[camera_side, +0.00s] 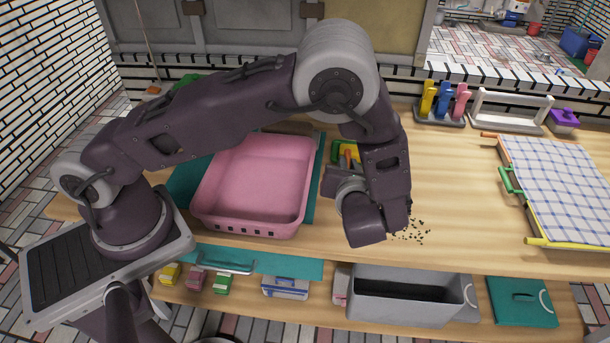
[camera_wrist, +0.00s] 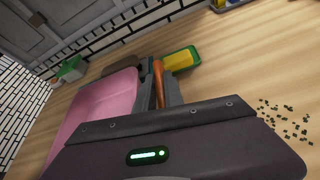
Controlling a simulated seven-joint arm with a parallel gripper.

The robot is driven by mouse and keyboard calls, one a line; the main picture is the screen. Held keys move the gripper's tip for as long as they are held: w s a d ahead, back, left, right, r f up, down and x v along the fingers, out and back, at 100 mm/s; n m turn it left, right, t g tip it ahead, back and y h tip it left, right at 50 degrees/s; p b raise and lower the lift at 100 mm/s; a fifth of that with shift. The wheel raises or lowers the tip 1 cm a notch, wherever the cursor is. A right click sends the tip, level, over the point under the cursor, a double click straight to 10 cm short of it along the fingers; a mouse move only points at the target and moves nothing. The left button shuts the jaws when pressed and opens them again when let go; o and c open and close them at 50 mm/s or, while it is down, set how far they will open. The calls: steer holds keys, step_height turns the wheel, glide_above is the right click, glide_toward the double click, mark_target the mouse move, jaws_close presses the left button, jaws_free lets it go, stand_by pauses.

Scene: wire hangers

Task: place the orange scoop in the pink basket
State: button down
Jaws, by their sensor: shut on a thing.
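The pink basket (camera_side: 262,170) stands on the left of the wooden table, with its inside empty in the side view. It also shows at the left of the wrist view (camera_wrist: 98,105). My gripper (camera_wrist: 158,86) is just right of the basket, pointing away from the wrist camera. It is shut on the orange scoop (camera_wrist: 159,72), whose orange handle shows between the two grey fingers. In the side view only a small orange part (camera_side: 348,157) shows, and my wrist hides the rest. I cannot tell whether the scoop touches the table.
A yellow and green tray (camera_wrist: 182,62) lies close beyond my fingers. Dark crumbs (camera_side: 415,232) are scattered on the table right of my wrist. A rack with coloured pegs (camera_side: 442,105) stands at the back. A checked cloth on a frame (camera_side: 565,185) is at the right. The table centre-right is clear.

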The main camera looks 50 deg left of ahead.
steer(key=s+a+n+g+y, duration=0.25)
steer(key=s+a, duration=0.35)
steer(key=a, duration=0.5)
steer(key=n+g, duration=0.2)
glide_above(261, 187)
step_height(261, 187, down, 9)
steer(key=shift+r, duration=0.2)
steer(key=shift+f, duration=0.25)
steer(key=c, duration=1.5)
jaws_free()
steer(key=shift+f, duration=0.1)
steer(key=shift+o, duration=0.2)
